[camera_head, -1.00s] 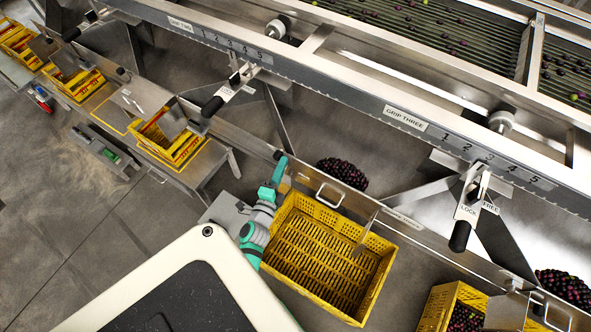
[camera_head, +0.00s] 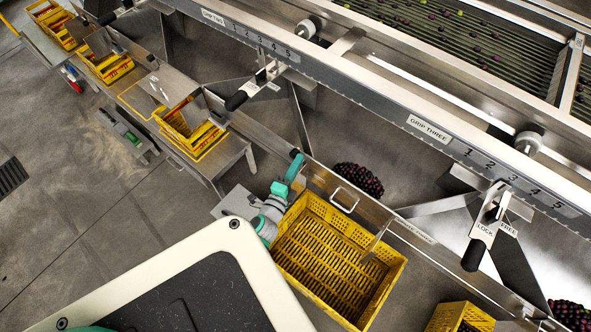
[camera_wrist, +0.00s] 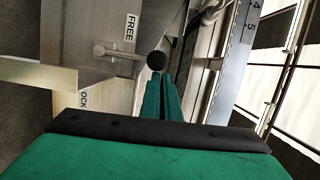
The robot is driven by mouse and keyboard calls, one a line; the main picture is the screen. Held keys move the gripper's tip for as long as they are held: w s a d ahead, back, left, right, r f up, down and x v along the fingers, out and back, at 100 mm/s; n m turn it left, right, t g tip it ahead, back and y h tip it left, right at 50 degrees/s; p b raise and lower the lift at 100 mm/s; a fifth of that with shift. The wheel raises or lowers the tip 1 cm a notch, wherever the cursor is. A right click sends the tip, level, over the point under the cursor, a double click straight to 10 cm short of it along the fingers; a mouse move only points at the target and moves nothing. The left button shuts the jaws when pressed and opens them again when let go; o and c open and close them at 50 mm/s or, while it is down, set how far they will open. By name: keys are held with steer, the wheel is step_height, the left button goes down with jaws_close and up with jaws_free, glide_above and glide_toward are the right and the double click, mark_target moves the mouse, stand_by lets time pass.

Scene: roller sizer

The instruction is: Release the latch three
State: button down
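Latch three sits below the GRIP THREE scale at right in the head view. Its plate (camera_head: 486,231) is marked LOCK and FREE, and its black handle (camera_head: 473,255) hangs toward the LOCK side. In the wrist view, my gripper (camera_wrist: 161,78) has its two green fingers close together, with no object visible between them. A black ball knob (camera_wrist: 156,61) on a thin metal rod shows just beyond the fingertips; I cannot tell whether they touch. A FREE label (camera_wrist: 131,28) and a partly covered LOCK label lie to the left.
A long metal beam (camera_head: 350,103) with numbered scales crosses the head view. A yellow crate (camera_head: 335,262) stands below it, beside my arm. A pile of dark fruit (camera_head: 358,179) lies behind the chute. A second latch handle (camera_head: 237,101) is at left. Open floor shows at lower left.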

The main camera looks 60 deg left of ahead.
steer(key=s+d+r, duration=0.1)
steer(key=s+d, duration=0.6)
steer(key=d, duration=0.2)
steer(key=shift+s+r, duration=0.2)
steer(key=shift+r, duration=0.15)
stand_by(0.4)
